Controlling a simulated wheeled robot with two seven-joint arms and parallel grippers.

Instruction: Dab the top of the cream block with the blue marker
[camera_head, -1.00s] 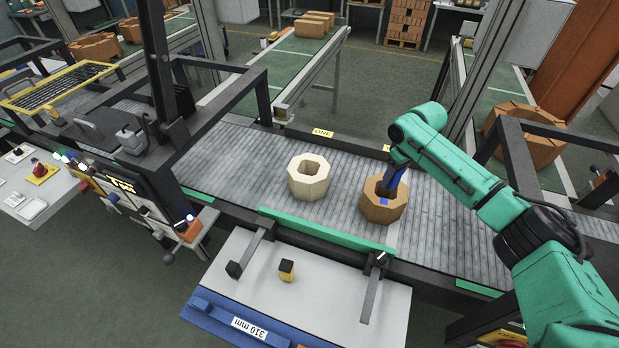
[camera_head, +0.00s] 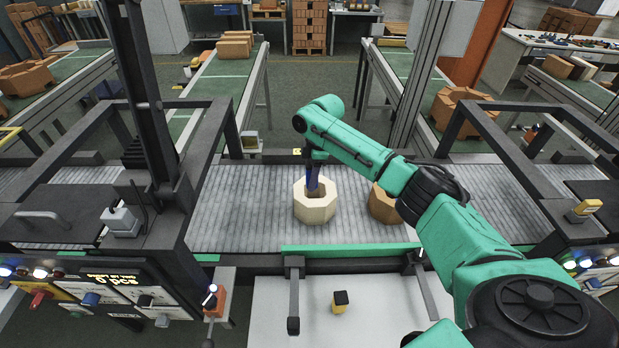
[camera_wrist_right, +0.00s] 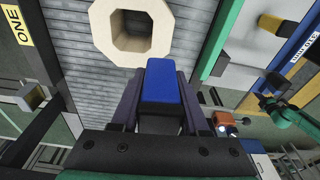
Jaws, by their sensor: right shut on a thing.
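The cream block (camera_head: 315,211), an eight-sided ring with a central hole, sits on the grey roller conveyor. It also shows at the top of the right wrist view (camera_wrist_right: 104,45). My right gripper (camera_head: 313,182) points down over the cream block, in front of its hole in the head view. It is shut on the blue marker (camera_wrist_right: 161,82), whose blue end shows between the fingers beside the block's rim. I cannot tell whether the marker touches the block. A brown block (camera_head: 382,205) stands just right of it, partly hidden by my right arm. My left gripper is not in view.
The roller conveyor (camera_head: 240,215) is clear left of the cream block. A green rail (camera_head: 350,250) runs along its near edge. A small yellow and black piece (camera_head: 340,302) stands on the pale table in front. Black frames flank the conveyor on both sides.

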